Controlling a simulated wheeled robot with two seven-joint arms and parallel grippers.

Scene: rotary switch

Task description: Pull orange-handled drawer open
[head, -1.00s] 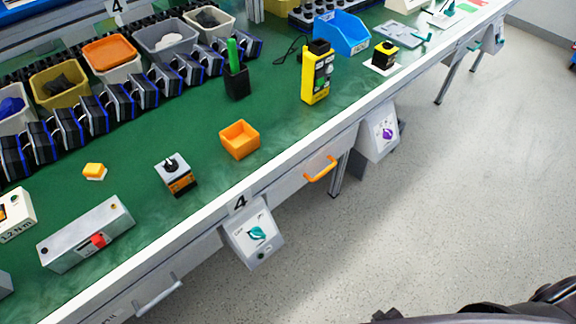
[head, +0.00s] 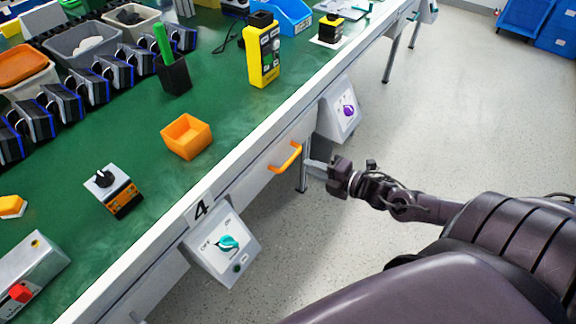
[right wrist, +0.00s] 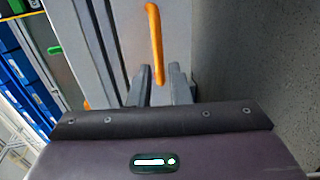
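The orange drawer handle (head: 287,158) is on the grey drawer front (head: 258,180) under the green bench. The drawer looks shut, flush with the bench edge. My right gripper (head: 308,164) is just to the right of the handle, in front of the bench. In the right wrist view the handle (right wrist: 155,45) runs upward ahead of the fingers. The two fingers of my right gripper (right wrist: 159,82) are apart, with the near end of the handle showing in line with the gap. I cannot tell whether they touch it. My left gripper is not in view.
A panel with a teal knob (head: 226,245) hangs left of the drawer, and one with a purple knob (head: 345,110) hangs right of it. An orange bin (head: 187,136) sits on the bench. The floor in front is clear.

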